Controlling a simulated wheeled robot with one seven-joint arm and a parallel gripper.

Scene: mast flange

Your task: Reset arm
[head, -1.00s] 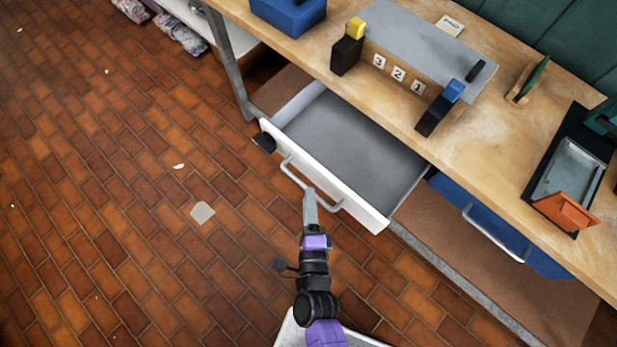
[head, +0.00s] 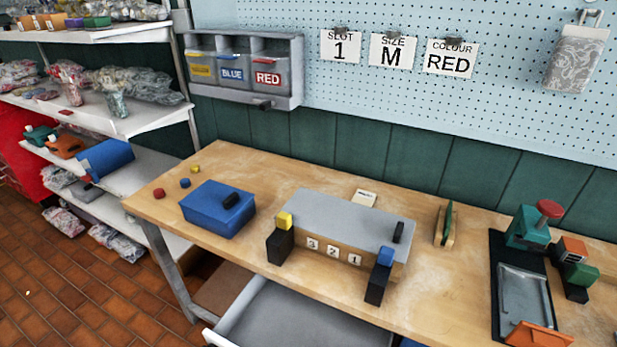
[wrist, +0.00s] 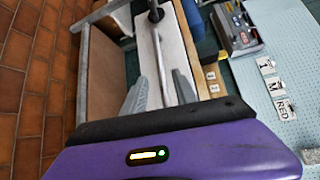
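My gripper (wrist: 161,76) shows in the wrist view with its two grey fingers apart. The pale bar handle (wrist: 160,62) of the drawer shows between and beyond the fingers; I cannot tell whether they touch it. The drawer's white front (wrist: 147,50) fills the middle of that view. In the head view the drawer (head: 285,318) stands pulled out under the bench, its front cut off by the bottom edge. My arm and gripper are outside the head view.
The wooden bench (head: 450,272) carries a blue box (head: 218,210), a grey-topped block with numbered tags (head: 345,222) and a black tray (head: 508,250). Labelled bins (head: 240,70) hang on the pegboard beside signs reading slot 1, size M, colour red. Tiled floor lies at left.

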